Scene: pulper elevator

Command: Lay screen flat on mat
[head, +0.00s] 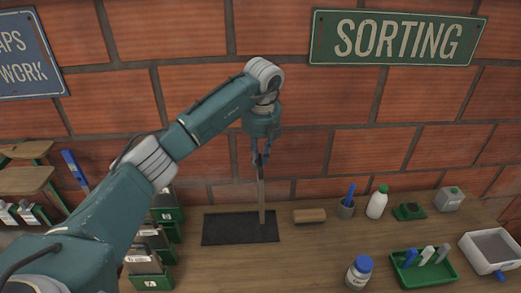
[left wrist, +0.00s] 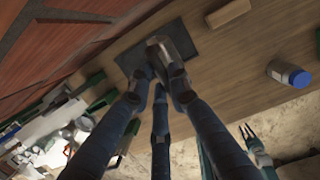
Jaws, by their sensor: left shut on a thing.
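The screen (head: 262,203) is a thin, narrow greyish-brown piece, seen nearly edge-on and upright in the head view. My left gripper (head: 261,160) is shut on its top end. The screen's lower end is at the right part of the dark mat (head: 222,230); I cannot tell whether it touches. In the left wrist view, the left fingers (left wrist: 160,82) close around the screen (left wrist: 172,47), with the mat (left wrist: 131,59) behind them. A teal forked part at the bottom of that view looks like my right gripper (left wrist: 252,140); its jaw state is unclear.
A wooden block (head: 309,216) lies just right of the mat. A cup with blue tools (head: 345,208), a white bottle (head: 377,203), a blue-capped jar (head: 359,272), a green tray (head: 424,268) and a white bin (head: 493,252) stand further right. Green racks (head: 150,262) stand left.

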